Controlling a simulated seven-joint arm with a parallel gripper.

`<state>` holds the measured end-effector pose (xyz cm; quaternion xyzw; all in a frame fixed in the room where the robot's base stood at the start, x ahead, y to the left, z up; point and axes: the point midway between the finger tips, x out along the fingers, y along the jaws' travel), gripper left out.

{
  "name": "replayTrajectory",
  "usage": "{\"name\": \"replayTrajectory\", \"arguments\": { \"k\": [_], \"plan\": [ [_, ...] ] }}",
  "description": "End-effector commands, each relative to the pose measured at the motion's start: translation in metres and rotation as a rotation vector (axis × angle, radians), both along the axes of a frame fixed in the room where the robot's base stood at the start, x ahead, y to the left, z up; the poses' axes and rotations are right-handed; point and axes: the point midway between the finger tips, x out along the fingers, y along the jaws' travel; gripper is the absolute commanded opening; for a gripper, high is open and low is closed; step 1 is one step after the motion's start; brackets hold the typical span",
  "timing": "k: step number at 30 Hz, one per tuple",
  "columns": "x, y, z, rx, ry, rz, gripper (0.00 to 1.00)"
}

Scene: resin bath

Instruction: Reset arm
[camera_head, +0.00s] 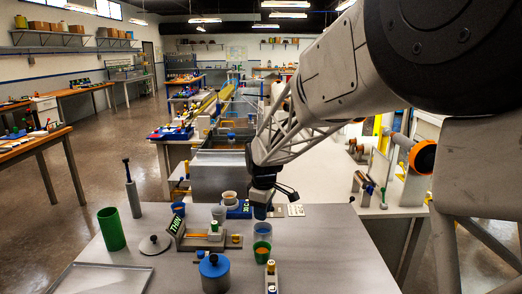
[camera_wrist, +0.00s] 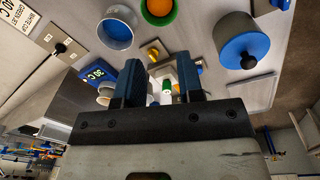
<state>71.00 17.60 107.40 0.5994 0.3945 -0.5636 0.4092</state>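My gripper (camera_head: 262,203) hangs above the grey table near its back edge, pointing down. In the wrist view, its two dark blue fingers (camera_wrist: 157,80) stand apart. Between them show parts of the fixture on the table beyond, including white and green pieces, and nothing appears gripped. My arm reaches in from the upper right of the head view.
The grey table (camera_head: 325,250) holds a green cup (camera_head: 111,229), a blue-lidded pot (camera_head: 214,272), a THIN-labelled fixture (camera_head: 195,242), a white cup with blue contents (camera_head: 262,231) and a green cup with orange contents (camera_head: 262,252). The table's right front is clear.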

Motion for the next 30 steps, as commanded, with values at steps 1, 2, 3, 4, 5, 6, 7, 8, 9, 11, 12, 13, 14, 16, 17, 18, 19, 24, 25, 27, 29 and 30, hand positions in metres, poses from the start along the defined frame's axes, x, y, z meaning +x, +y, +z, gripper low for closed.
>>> {"name": "replayTrajectory", "arguments": {
  "k": [1,2,3,4,5,6,7,8,9,11,12,13,14,16,17,18,19,24,25,27,29,30],
  "plan": [
    [-0.011,-0.010,0.010,0.003,-0.008,-0.035,0.35],
    [-0.018,-0.015,0.014,0.005,-0.010,-0.057,0.35],
    [-0.026,-0.021,0.020,0.007,-0.015,-0.087,0.35],
    [-0.033,-0.026,0.023,0.009,-0.017,-0.110,0.35],
    [-0.039,-0.030,0.028,0.011,-0.020,-0.132,0.35],
    [-0.048,-0.037,0.032,0.013,-0.023,-0.163,0.35],
    [-0.055,-0.042,0.036,0.015,-0.027,-0.185,0.35],
    [-0.062,-0.046,0.040,0.018,-0.030,-0.208,0.35],
    [-0.071,-0.052,0.045,0.020,-0.033,-0.238,0.35],
    [-0.085,-0.061,0.051,0.025,-0.039,-0.283,0.35],
    [-0.094,-0.067,0.055,0.028,-0.043,-0.312,0.35],
    [-0.102,-0.071,0.057,0.029,-0.045,-0.334,0.35],
    [-0.109,-0.075,0.060,0.032,-0.049,-0.357,0.35],
    [-0.126,-0.084,0.066,0.037,-0.056,-0.408,0.35],
    [-0.133,-0.088,0.069,0.041,-0.059,-0.432,0.35],
    [-0.143,-0.093,0.071,0.043,-0.061,-0.462,0.35],
    [-0.150,-0.097,0.073,0.046,-0.066,-0.484,0.35],
    [-0.193,-0.117,0.082,0.062,-0.082,-0.611,0.35],
    [-0.200,-0.120,0.082,0.064,-0.084,-0.633,0.35],
    [-0.218,-0.128,0.085,0.071,-0.091,-0.684,0.35],
    [-0.233,-0.134,0.086,0.078,-0.097,-0.729,0.35],
    [-0.243,-0.138,0.087,0.082,-0.101,-0.760,0.35]
  ]
}}
